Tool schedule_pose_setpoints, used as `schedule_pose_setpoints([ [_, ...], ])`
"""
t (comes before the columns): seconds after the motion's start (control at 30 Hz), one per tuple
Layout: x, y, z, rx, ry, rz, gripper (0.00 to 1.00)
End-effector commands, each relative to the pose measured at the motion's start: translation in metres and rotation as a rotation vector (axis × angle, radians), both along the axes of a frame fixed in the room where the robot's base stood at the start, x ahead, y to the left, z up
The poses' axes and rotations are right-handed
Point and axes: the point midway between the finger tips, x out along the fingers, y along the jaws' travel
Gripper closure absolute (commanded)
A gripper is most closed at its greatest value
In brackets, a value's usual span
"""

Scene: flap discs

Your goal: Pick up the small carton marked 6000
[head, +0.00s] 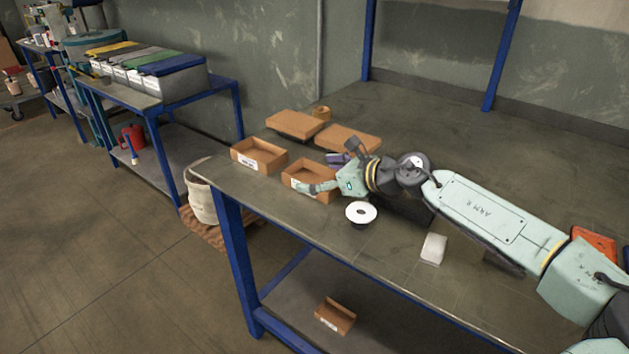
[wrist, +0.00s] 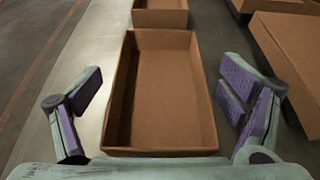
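Two small open brown cartons stand on the table in the head view. The nearer carton (head: 304,186) is right at my gripper (head: 318,174), which partly covers it. The other carton (head: 258,156) stands to its left. Both carry white labels, too small to read, so I cannot tell which is marked 6000. In the wrist view the nearer carton (wrist: 164,92) looks empty and lies between the two purple-padded fingers of my gripper (wrist: 162,88). The fingers are spread wide, with a gap on each side. The other carton (wrist: 160,13) is beyond it.
Two flat brown boxes (head: 295,124) (head: 348,139) lie behind the cartons. Another small carton (head: 335,316) is on the lower shelf. The table's back right is clear.

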Motion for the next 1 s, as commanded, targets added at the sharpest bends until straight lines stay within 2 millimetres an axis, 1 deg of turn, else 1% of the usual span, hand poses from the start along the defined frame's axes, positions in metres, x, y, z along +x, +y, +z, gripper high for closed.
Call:
schedule_pose_setpoints([
  [0.03,-0.0001,0.0,0.0,0.0,0.0,0.0,0.16],
  [0.07,-0.0001,0.0,0.0001,0.0,0.0,0.0,0.18],
  [0.67,-0.0004,0.0,0.0001,0.0,0.0,0.001,0.58],
  [0.9,-0.0003,0.0,0.0008,0.0,0.0,0.001,0.59],
  [1.0,0.0,-0.0004,0.0074,-0.001,-0.001,0.001,0.59],
])
